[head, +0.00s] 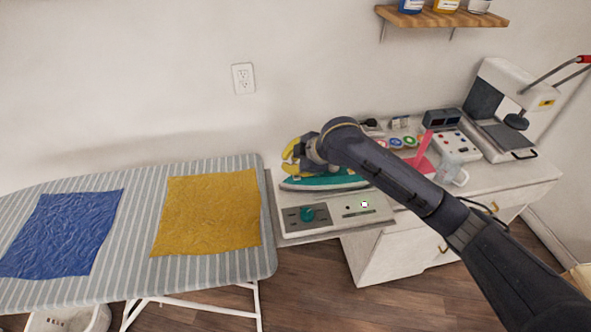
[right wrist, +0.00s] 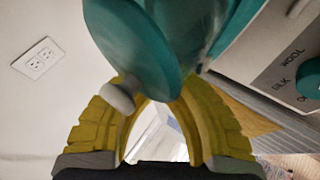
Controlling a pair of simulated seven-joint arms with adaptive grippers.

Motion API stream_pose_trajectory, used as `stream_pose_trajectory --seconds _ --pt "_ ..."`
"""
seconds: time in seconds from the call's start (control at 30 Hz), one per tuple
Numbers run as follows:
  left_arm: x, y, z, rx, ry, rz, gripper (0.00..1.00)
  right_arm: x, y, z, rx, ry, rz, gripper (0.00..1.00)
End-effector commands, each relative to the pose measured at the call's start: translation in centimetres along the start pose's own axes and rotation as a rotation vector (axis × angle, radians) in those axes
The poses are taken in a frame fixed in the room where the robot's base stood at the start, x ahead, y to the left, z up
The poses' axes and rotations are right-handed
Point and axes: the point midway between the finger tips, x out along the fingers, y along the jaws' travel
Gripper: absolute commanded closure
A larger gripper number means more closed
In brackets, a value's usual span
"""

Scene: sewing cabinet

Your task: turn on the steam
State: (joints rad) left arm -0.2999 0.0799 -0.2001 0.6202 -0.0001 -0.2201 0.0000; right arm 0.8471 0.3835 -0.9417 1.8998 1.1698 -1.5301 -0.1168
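A teal-and-white iron (head: 325,181) rests on the white pressing station at the right end of the ironing board. My right gripper (head: 288,157), with yellow fingers, is at the iron's left end, above its body. In the right wrist view, the iron's teal rounded part (right wrist: 145,45) covers the fingertips (right wrist: 155,85), and a small pale knob (right wrist: 117,97) is beside the left finger. I cannot tell if the fingers grip anything. My left gripper is out of view.
The striped ironing board (head: 215,262) holds a blue cloth (head: 65,232) and a mustard cloth (head: 208,214). The white cabinet (head: 530,175) to the right carries small items and a heat press (head: 500,100). My right arm crosses over it. A wall outlet (head: 243,78) is behind.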

Motion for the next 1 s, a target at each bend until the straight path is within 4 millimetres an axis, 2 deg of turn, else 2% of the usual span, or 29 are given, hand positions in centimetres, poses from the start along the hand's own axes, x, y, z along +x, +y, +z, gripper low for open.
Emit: stream_pose_trajectory --seconds 0.37,1.0 --pt "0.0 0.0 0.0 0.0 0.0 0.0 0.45 0.0 0.0 0.0 -0.001 -0.001 -0.001 1.0" --pt "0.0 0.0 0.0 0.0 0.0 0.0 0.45 -1.1 0.6 -0.6 -0.001 -0.001 -0.001 1.0"
